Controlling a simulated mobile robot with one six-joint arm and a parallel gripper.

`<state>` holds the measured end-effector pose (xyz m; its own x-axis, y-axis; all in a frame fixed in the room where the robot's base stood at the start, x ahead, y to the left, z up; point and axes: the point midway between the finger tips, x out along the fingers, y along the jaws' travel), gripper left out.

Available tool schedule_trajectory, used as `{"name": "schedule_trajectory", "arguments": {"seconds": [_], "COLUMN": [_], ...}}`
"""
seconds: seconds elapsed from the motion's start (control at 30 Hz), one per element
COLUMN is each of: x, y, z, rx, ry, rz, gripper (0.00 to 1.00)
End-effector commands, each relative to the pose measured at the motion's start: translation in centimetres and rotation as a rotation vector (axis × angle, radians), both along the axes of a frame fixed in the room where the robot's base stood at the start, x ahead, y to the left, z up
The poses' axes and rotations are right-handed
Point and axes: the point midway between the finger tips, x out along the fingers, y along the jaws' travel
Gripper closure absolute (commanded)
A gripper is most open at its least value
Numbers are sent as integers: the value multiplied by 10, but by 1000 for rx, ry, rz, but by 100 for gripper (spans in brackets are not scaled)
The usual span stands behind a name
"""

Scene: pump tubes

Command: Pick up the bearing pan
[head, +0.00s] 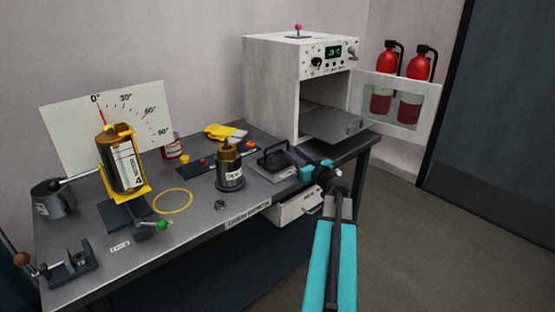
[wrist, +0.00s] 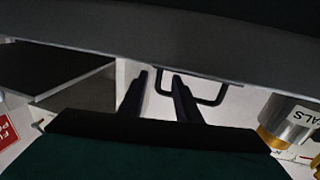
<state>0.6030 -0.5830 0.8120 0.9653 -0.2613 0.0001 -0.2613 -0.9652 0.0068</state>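A small dark pan with a raised handle, which I take as the bearing pan (head: 272,163), sits on the bench near the oven. My gripper (head: 297,157) is just right of it, pointing toward it at the bench's edge. No contact can be made out. In the wrist view my two dark fingers (wrist: 160,82) stand apart with a gap between them. A black loop handle (wrist: 222,97) shows beside and behind the right finger. I cannot tell whether it belongs to the pan. Nothing is visibly held.
The open oven (head: 290,85) stands behind, with a grey handled tray (head: 333,123) out front and its door (head: 394,115) swung right. A metal cylinder (head: 230,178) stands left of the pan. An open drawer (head: 297,207) juts below the bench. Floor at right is free.

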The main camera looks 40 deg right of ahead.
Motion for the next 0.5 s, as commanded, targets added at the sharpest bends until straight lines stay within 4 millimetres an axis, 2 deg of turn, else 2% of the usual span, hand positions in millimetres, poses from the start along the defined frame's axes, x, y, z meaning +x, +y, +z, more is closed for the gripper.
{"name": "schedule_trajectory", "arguments": {"seconds": [0.5], "x": [5], "y": [-2], "z": [0], "rx": [0], "ry": [0], "rz": [-1], "gripper": [70]}}
